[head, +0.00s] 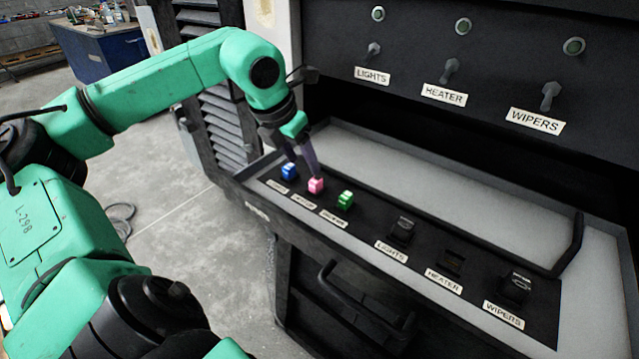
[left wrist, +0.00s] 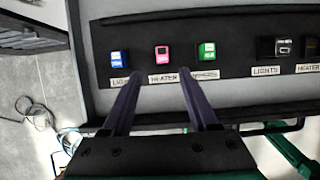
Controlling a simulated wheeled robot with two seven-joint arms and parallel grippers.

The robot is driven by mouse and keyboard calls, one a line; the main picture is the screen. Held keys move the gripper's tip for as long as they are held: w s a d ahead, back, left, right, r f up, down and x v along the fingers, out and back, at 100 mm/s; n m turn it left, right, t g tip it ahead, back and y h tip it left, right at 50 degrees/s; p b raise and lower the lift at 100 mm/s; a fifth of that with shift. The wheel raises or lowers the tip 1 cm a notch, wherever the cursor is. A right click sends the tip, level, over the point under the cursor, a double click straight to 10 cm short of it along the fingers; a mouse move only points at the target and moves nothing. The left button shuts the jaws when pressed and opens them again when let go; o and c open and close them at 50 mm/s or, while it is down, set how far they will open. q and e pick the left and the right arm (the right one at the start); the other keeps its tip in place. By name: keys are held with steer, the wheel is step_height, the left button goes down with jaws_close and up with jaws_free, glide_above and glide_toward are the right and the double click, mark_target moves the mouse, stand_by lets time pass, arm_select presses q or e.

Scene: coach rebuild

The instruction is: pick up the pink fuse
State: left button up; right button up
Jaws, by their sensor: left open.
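The pink fuse (head: 316,186) stands in the black panel (head: 372,222), between the blue fuse (head: 289,171) and the green fuse (head: 345,199). In the left wrist view the pink fuse (left wrist: 161,53) is above the HEATER label, with the blue fuse (left wrist: 119,60) left and the green fuse (left wrist: 207,51) right. My left gripper (head: 303,166) is open and empty, close to the pink and blue fuses. In the left wrist view the pink fuse lies just beyond the fingertips (left wrist: 159,77), roughly centred between them. My right gripper is out of view.
Black sockets labelled LIGHTS (head: 402,231), HEATER (head: 451,262) and WIPERS (head: 515,287) continue along the panel. A raised tray rim and a black handle (head: 572,246) bound it. Switches (head: 451,68) stand on the upright panel behind. The grey tray surface (head: 440,190) is bare.

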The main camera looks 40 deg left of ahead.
mark_target(315, 180)
arm_select(q)
steer(key=p+x, duration=0.2)
steer(key=x, duration=0.4)
steer(key=shift+w+d+f, duration=0.15)
steer(key=shift+w+d, duration=0.05)
steer(key=shift+w, duration=0.05)
steer(key=shift+w+a+f, duration=0.1)
steer(key=shift+f, duration=0.25)
steer(key=shift+w+f, duration=0.2)
steer(key=shift+f, duration=0.05)
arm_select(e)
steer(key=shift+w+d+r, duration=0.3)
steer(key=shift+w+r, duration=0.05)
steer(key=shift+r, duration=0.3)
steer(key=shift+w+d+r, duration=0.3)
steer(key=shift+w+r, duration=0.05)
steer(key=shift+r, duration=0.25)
arm_select(q)
jaws_close()
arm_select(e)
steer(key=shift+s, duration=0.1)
